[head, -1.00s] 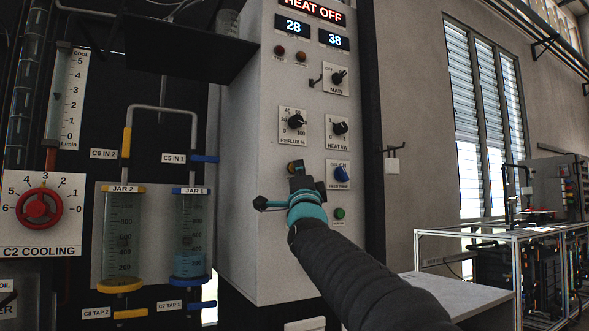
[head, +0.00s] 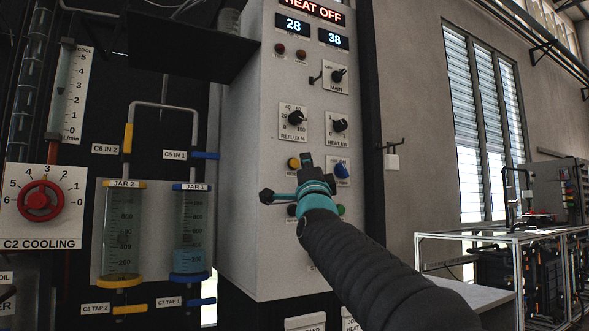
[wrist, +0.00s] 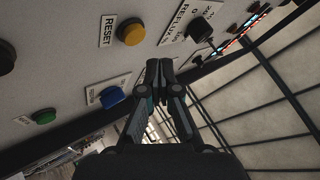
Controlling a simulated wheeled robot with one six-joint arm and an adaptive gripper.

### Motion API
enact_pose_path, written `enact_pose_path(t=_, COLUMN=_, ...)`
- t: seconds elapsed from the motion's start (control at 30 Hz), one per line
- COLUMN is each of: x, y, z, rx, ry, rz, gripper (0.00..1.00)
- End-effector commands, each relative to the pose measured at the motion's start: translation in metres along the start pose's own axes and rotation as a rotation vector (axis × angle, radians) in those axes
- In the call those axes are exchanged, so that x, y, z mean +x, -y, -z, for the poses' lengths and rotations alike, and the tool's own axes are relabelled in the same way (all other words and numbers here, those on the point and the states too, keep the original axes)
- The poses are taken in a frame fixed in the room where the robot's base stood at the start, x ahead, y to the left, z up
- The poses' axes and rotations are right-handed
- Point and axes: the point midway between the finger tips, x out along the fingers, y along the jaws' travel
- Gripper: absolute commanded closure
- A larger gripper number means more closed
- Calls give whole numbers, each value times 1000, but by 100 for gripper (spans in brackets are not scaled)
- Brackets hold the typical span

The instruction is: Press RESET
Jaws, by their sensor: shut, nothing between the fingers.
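The yellow round button (head: 294,163) shows just left of my gripper's tip in the head view. In the wrist view the yellow button (wrist: 131,33) is at the upper left, beside a white label reading RESET (wrist: 107,31). My gripper (head: 306,159) is in front of the grey control panel, between the yellow button and the blue knob (head: 342,171). In the wrist view my gripper (wrist: 159,66) is shut and empty, its fingertips apart from the yellow button in the picture.
The blue knob (wrist: 111,97), a green button (wrist: 43,116) and a dark button (wrist: 6,56) are nearby on the panel. The REFLUX knob (head: 297,118) and HEAT KW knob (head: 339,125) are above. Glass jars (head: 122,235) stand left. A framed bench (head: 490,236) stands right.

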Motion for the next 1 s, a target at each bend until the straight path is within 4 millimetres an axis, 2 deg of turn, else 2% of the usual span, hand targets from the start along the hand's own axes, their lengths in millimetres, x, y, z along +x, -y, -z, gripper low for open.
enact_pose_path(t=0.03, x=-6, y=0, z=2, rx=0, ry=-1, rz=1, gripper=100)
enact_pose_path(t=0.37, x=-24, y=14, z=16, rx=0, ry=0, rz=0, gripper=100)
enact_pose_path(t=1.0, x=-24, y=17, z=17, rx=0, ry=1, rz=0, gripper=100)
